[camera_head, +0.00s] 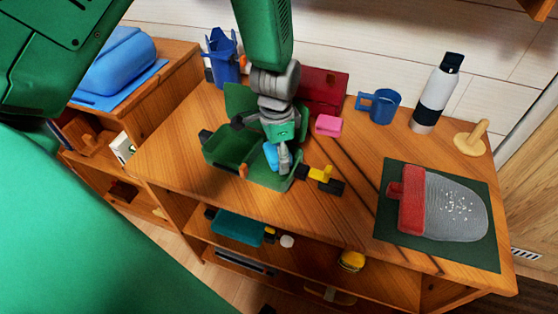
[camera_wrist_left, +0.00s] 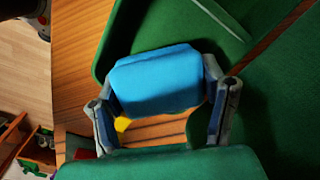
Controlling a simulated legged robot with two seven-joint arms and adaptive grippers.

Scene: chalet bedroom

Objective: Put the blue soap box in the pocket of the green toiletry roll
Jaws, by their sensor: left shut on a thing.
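My left gripper (camera_head: 279,160) is shut on the blue soap box (camera_head: 270,153), above the near right part of the green toiletry roll (camera_head: 230,143). The green toiletry roll lies open on the wooden desk, with raised parts at its back and left. In the left wrist view the soap box (camera_wrist_left: 157,80) sits between the two fingers of my gripper (camera_wrist_left: 162,103), and green panels of the roll (camera_wrist_left: 262,70) show beyond it. I cannot tell whether the box touches the roll. My right gripper does not show.
A yellow and black item (camera_head: 322,177) lies right of the roll. A pink block (camera_head: 328,125), red case (camera_head: 323,90), blue mug (camera_head: 380,106) and bottle (camera_head: 436,95) stand behind.

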